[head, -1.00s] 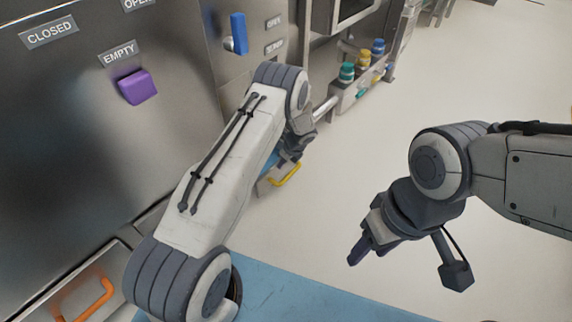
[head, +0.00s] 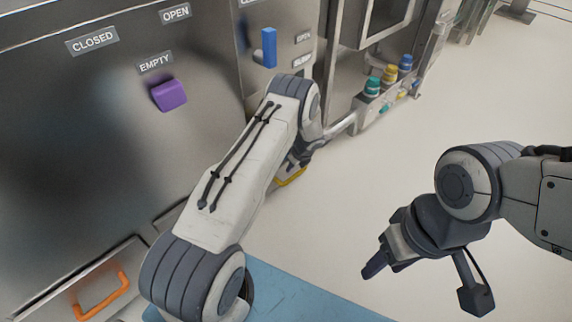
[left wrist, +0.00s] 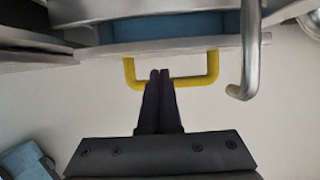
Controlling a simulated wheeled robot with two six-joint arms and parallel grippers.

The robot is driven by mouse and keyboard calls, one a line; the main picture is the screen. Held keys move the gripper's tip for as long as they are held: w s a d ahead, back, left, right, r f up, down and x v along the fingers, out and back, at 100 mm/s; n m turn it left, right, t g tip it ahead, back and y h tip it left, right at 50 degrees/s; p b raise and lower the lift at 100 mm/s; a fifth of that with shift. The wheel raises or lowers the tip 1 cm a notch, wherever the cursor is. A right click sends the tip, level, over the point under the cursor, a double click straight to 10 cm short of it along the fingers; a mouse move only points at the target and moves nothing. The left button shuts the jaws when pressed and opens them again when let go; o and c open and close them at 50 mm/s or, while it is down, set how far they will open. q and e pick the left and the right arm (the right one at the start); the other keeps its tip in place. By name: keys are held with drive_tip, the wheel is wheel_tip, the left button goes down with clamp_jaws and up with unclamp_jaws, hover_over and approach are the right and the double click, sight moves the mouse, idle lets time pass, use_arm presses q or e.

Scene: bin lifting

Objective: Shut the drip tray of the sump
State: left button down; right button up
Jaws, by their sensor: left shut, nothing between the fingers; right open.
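The drip tray's grey front (left wrist: 170,46) shows in the left wrist view, with a blue inside (left wrist: 182,23) visible behind its edge, so it stands at least partly open. Its yellow handle (left wrist: 212,72) is a U-shaped bar; a bit of it also shows in the head view (head: 291,178). My left gripper (left wrist: 160,72) is shut and empty, its fingertips at the middle of the handle bar; I cannot tell whether they touch. In the head view my left forearm hides most of the tray. My right gripper (head: 372,268) is open and empty over the floor, away from the tray.
A steel cabinet carries a purple knob (head: 168,95) and a blue handle (head: 265,47). A drawer with an orange handle (head: 103,297) is at lower left. A rack with colored caps (head: 372,87) stands beyond my left arm. The floor at right is clear.

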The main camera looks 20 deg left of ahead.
use_arm(q)
drive_tip(key=d+p+v, duration=0.1)
drive_tip(key=p+v, duration=0.4)
drive_tip(key=v, duration=0.6)
drive_tip(key=shift+s+d+f, duration=0.2)
drive_tip(key=shift+d+f, duration=0.15)
drive_tip(key=shift+f, duration=0.05)
drive_tip(key=s+d+r+n+h, duration=0.1)
drive_tip(key=s+d+r+n, duration=0.2)
drive_tip(key=s+d+r, duration=0.5)
drive_tip(key=s+d+r+n+h, duration=0.15)
drive_tip(key=d+r+n, duration=0.3)
drive_tip(key=r, duration=0.85)
drive_tip(key=s+d+r+n+g+h+p, duration=0.15)
drive_tip(key=s+r, duration=0.25)
drive_tip(key=s, duration=0.5)
drive_tip(key=s+d+r+n, duration=0.2)
drive_tip(key=s+r+n, duration=0.15)
drive_tip(key=s, duration=0.55)
drive_tip(key=s+d+r+n+h, duration=0.15)
drive_tip(key=s+r, duration=0.25)
drive_tip(key=s, duration=0.5)
wheel_tip(320, 180, up, 38)
drive_tip(key=p, duration=3.8)
drive_tip(key=shift+s+d+n, duration=0.2)
drive_tip(key=shift+d+n, duration=0.1)
drive_tip(key=shift+d, duration=0.05)
